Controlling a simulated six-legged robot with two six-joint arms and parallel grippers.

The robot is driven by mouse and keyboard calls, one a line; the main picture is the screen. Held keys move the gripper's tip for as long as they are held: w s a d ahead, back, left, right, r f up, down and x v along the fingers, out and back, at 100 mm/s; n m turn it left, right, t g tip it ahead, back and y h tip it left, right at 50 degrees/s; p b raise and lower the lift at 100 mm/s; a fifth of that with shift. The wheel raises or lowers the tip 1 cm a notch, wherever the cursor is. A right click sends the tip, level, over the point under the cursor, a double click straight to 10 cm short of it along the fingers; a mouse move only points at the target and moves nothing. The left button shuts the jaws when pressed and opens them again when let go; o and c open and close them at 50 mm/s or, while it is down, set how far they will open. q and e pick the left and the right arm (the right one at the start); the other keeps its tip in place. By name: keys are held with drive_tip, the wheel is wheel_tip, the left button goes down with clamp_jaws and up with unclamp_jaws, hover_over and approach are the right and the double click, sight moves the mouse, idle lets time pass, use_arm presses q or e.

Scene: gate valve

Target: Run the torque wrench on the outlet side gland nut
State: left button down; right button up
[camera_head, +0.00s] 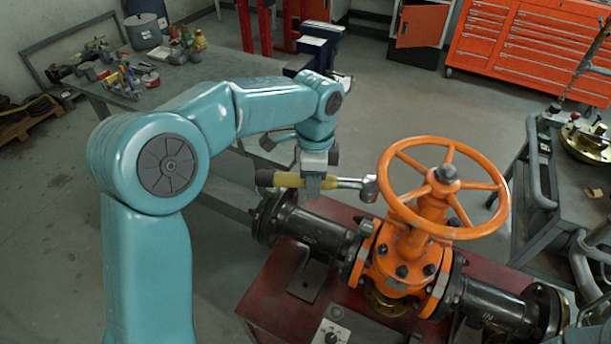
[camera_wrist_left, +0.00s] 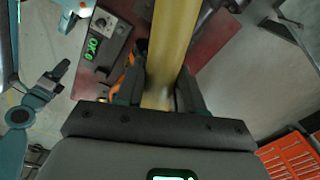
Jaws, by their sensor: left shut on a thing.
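The torque wrench lies roughly level in the head view, with a yellow handle (camera_head: 280,180) on the left and a metal head (camera_head: 369,187) on the right. My left gripper (camera_head: 318,185) is shut on the wrench; the yellow shaft (camera_wrist_left: 170,45) runs between its jaws in the wrist view. Dark nuts show on the bonnet. A teal arm end (camera_wrist_left: 35,105), perhaps my right gripper, is small in the wrist view.
The valve stands between dark flanged pipes (camera_head: 322,232) on a red table (camera_head: 285,290). A box with a dial (camera_head: 332,336) is at its front; its green display (camera_wrist_left: 92,47) is lit. A cluttered bench (camera_head: 190,75) is back left; a grey cart (camera_head: 575,180) is right.

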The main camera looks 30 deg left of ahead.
sight(350, 180)
use_arm(q)
drive_tip(key=shift+w+d+p, duration=0.45)
drive_tip(key=shift+d, duration=0.6)
drive_tip(key=shift+w+d+p, duration=0.4)
drive_tip(key=shift+w+d, duration=0.1)
drive_tip(key=shift+d, duration=0.5)
drive_tip(key=shift+w+d+p, duration=0.45)
drive_tip(key=shift+d, duration=0.6)
drive_tip(key=shift+w+d+r, duration=0.1)
drive_tip(key=shift+d, duration=0.25)
drive_tip(key=shift+f+b, duration=0.55)
drive_tip(key=shift+f, duration=1.05)
idle(0.4)
drive_tip(key=shift+r+p, duration=0.1)
drive_tip(key=shift+p, duration=0.2)
idle(0.5)
